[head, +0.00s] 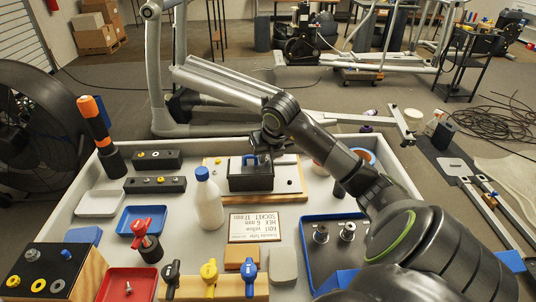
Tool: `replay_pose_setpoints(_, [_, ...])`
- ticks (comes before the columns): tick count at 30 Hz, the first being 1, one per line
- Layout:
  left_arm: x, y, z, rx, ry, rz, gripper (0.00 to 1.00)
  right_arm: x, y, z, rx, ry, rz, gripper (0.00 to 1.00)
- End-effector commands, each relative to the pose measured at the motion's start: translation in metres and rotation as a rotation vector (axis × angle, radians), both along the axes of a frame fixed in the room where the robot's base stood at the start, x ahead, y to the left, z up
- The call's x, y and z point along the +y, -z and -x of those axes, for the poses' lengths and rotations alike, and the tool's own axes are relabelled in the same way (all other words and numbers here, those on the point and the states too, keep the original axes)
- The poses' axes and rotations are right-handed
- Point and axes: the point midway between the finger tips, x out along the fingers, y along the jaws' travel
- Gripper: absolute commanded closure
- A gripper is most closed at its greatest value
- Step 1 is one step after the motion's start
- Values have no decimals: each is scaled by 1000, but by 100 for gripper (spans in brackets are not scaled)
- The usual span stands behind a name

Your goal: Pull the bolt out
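My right arm reaches in from the lower right. Its gripper (263,150) points down over the black block (251,180) on a wooden board, at the back middle of the workbench tray. A blue piece (250,159) shows at the top of the block, right by the fingers. The fingers are small and dark, so I cannot tell whether they are open or shut on something. No bolt is clearly visible in this block; the gripper may hide it. A small bolt (128,288) lies in the red tray (110,278). My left gripper is out of view.
A white bottle (208,203) stands close left of the block. A card (254,225) lies in front. Black, yellow and blue-handled tools (209,272) stand at the front edge. Sockets (347,231) stand in the blue tray at right. Two dark bars (155,185) lie left.

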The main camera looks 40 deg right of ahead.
Motion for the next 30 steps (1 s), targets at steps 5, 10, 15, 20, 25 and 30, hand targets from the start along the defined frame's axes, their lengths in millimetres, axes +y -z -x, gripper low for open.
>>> replay_pose_setpoints(5, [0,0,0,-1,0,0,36,0,1,0,0,0,0,80])
replay_pose_setpoints(10, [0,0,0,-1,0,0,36,0,1,0,1,0,0,94])
replay_pose_setpoints(15, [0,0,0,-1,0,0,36,0,0,0,1,0,0,100])
replay_pose_setpoints(20, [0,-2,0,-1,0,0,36,0,-3,0,0,0,0,100])
replay_pose_setpoints(25, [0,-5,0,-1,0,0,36,0,-8,0,0,0,0,100])
replay_pose_setpoints(30, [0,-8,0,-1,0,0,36,0,-13,0,1,0,0,100])
